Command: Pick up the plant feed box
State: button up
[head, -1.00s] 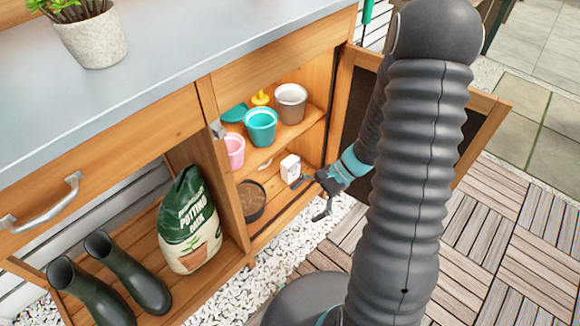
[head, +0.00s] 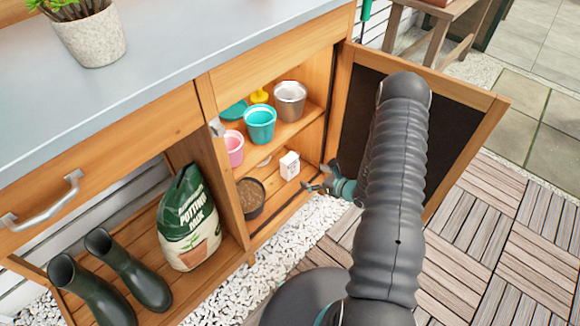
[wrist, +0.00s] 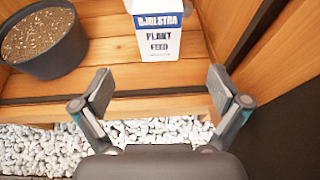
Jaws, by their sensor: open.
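The plant feed box (head: 289,165) is a small white carton standing upright on the cabinet's lower shelf.
A dark pot of soil (wrist: 42,42) stands left of the box. The upper shelf above holds a teal pot (head: 260,124), a grey pot (head: 290,100) and a pink pot (head: 233,148). The open cabinet door (head: 480,135) is at right. White gravel (wrist: 40,150) lies below the shelf edge.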

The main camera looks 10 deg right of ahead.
aim_at(294, 169)
jog(key=x, duration=1.3)
jog(key=shift+s, duration=0.15)
jog(key=c, duration=1.4)
